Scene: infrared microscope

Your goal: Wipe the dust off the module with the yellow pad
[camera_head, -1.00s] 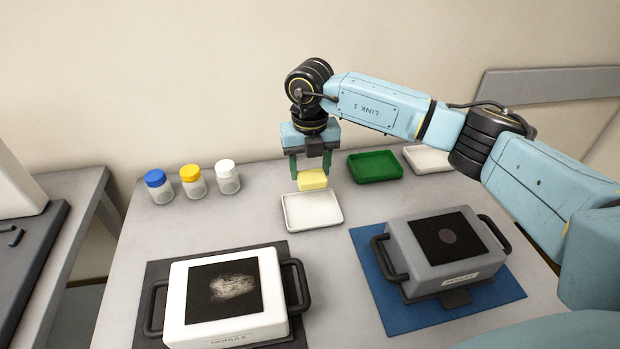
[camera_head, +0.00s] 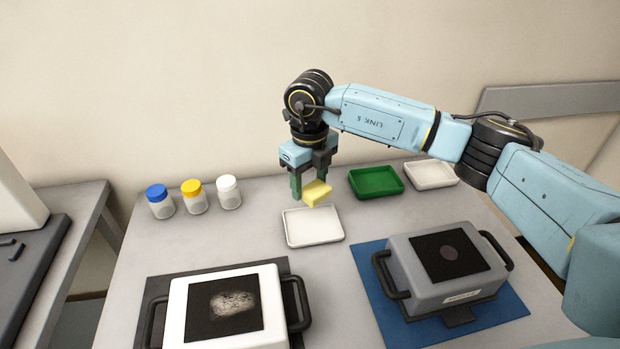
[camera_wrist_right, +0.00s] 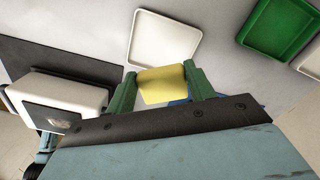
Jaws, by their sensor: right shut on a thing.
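The yellow pad (camera_head: 317,193) is held between the green fingers of my right gripper (camera_head: 310,190), above the back edge of a white tray. In the right wrist view the pad (camera_wrist_right: 162,85) sits between both fingers, which are shut on it. The white module (camera_head: 180,310) stands at the front left with dark side handles. Its black top window (camera_head: 205,325) carries a pale grey dust smudge (camera_head: 232,303). A grey module (camera_head: 405,265) stands at the front right, with a round mark on its black window. My left gripper is not in view.
The empty white tray (camera_head: 313,243) lies mid-table. A green tray (camera_head: 376,194) and another white tray (camera_head: 430,183) lie at the back right. Jars with blue (camera_head: 156,191), yellow and white lids stand at the back left. A blue mat (camera_head: 372,320) lies under the grey module.

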